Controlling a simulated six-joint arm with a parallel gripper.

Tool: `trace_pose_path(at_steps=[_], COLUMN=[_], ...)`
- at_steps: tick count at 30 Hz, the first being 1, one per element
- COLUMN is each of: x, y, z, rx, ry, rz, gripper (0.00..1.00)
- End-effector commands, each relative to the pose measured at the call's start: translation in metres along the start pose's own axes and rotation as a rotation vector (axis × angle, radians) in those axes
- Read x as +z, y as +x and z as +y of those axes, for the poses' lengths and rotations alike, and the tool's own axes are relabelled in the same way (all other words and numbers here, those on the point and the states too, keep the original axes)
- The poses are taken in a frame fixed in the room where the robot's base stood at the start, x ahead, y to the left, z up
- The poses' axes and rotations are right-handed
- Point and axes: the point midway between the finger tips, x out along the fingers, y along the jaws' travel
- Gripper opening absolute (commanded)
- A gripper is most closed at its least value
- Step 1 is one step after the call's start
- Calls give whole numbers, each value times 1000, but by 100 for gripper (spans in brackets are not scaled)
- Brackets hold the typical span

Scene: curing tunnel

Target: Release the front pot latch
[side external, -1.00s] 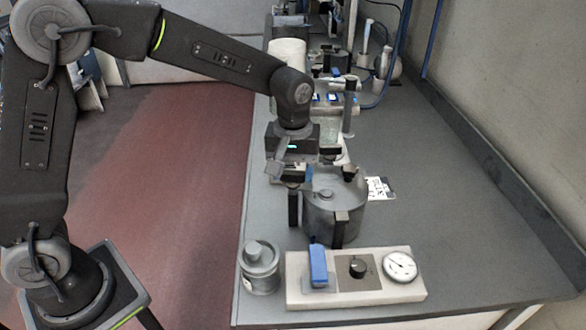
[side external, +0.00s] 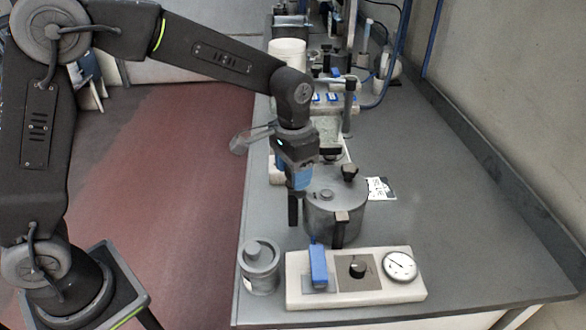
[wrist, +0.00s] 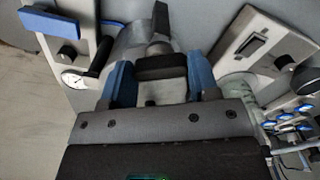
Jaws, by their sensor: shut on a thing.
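The grey lidded pot (side external: 325,215) stands on the bench with a black knob (side external: 349,172) on its lid. Black latches show on its side: the left latch (side external: 293,210), beneath my gripper, and another latch (side external: 341,228) facing the camera. My gripper (side external: 301,185) points down at the pot's left rim. In the wrist view, the blue fingertips of my gripper (wrist: 161,80) flank a black block (wrist: 160,67), which looks like the top of the front latch, and are shut on it. The gripper hides part of the pot's rim, and the exact contact is hard to see.
A white panel (side external: 345,296) with a blue lever (side external: 318,265), black dial (side external: 357,267) and gauge (side external: 400,266) lies near the pot. A small grey canister (side external: 260,268) stands left of the panel. Other equipment fills the bench behind. The bench to the right is mostly clear.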

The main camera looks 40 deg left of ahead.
Motion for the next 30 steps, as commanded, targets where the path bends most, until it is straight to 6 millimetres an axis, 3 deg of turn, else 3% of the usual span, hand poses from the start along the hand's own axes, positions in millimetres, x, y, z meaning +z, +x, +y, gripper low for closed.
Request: trace_pose_path(at_steps=[15,30], x=[0,0], y=[-1,-1], z=[0,0], rx=[1,0], ry=[395,507], rz=[0,1], gripper=[32,32])
